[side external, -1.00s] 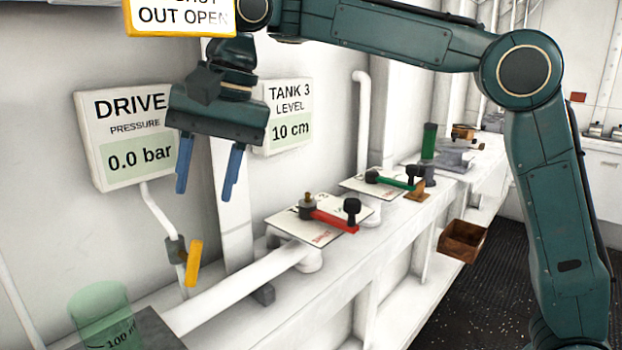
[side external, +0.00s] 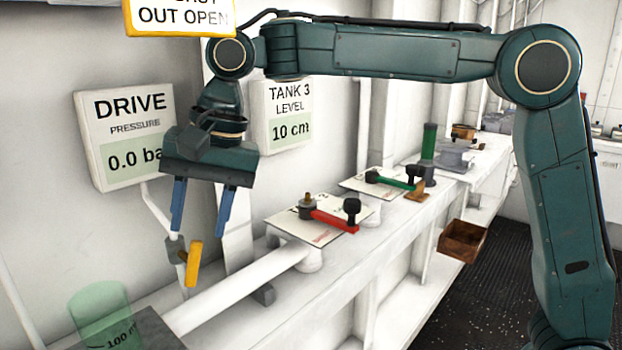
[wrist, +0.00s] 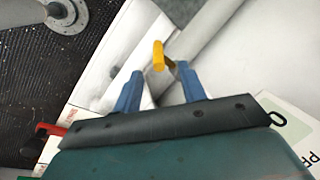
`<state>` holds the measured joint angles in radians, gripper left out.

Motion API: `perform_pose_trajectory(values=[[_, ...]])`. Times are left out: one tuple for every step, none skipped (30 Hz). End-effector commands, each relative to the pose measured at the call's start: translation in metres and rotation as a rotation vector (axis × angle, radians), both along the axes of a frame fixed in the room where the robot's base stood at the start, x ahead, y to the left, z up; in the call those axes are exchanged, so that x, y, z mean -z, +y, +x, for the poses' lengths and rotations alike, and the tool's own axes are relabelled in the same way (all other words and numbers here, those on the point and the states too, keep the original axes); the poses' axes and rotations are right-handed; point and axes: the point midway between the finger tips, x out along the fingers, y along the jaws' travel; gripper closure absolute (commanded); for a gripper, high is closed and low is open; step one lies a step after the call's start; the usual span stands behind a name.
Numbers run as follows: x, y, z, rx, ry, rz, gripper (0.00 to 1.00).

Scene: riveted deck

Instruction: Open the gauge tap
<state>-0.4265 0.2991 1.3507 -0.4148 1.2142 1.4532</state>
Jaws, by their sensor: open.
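The gauge tap has a yellow lever (side external: 194,264) on a small grey body (side external: 175,248), set on the thin white pipe below the drive pressure gauge (side external: 128,138), which reads 0.0 bar. The lever hangs down, slightly tilted. My gripper (side external: 199,232) is open and empty, pointing down, with its blue fingers just above the lever and close to the tap body. In the wrist view the yellow lever (wrist: 158,55) shows just beyond and between the fingertips of my gripper (wrist: 162,82). I cannot tell whether a finger touches the tap.
A red-handled valve (side external: 333,220) and a green-handled valve (side external: 392,181) stand on the white bench to the right. A tank level gauge (side external: 289,115) hangs on the wall behind. A translucent green cylinder (side external: 103,316) is at lower left. A wooden box (side external: 462,241) sits at the bench's side.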

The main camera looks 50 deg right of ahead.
Motion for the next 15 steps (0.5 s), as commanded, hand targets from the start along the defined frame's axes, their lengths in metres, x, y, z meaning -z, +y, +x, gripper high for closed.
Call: perform_pose_trajectory(values=[[0.009, 0.002, 0.001, -0.001, 0.005, -0.001, 0.59], [0.014, 0.003, 0.002, 0.0, 0.006, -0.001, 0.59], [0.02, 0.005, 0.003, 0.0, 0.006, -0.001, 0.59], [0.024, 0.006, 0.003, -0.001, 0.005, -0.002, 0.59], [0.029, 0.007, 0.004, -0.001, 0.004, -0.003, 0.59], [0.034, 0.008, 0.005, -0.001, 0.005, -0.002, 0.59], [0.039, 0.01, 0.006, -0.002, 0.004, -0.001, 0.59], [0.043, 0.01, 0.006, -0.002, 0.004, -0.002, 0.59], [0.048, 0.012, 0.008, -0.001, 0.003, -0.001, 0.59], [0.052, 0.012, 0.008, -0.001, 0.004, -0.002, 0.59], [0.056, 0.013, 0.009, -0.002, 0.004, -0.002, 0.59], [0.06, 0.014, 0.01, -0.001, 0.003, -0.001, 0.59], [0.063, 0.015, 0.01, -0.001, 0.003, -0.001, 0.59], [0.065, 0.015, 0.011, 0.0, 0.004, -0.001, 0.59], [0.068, 0.016, 0.012, 0.001, 0.002, -0.001, 0.59]])
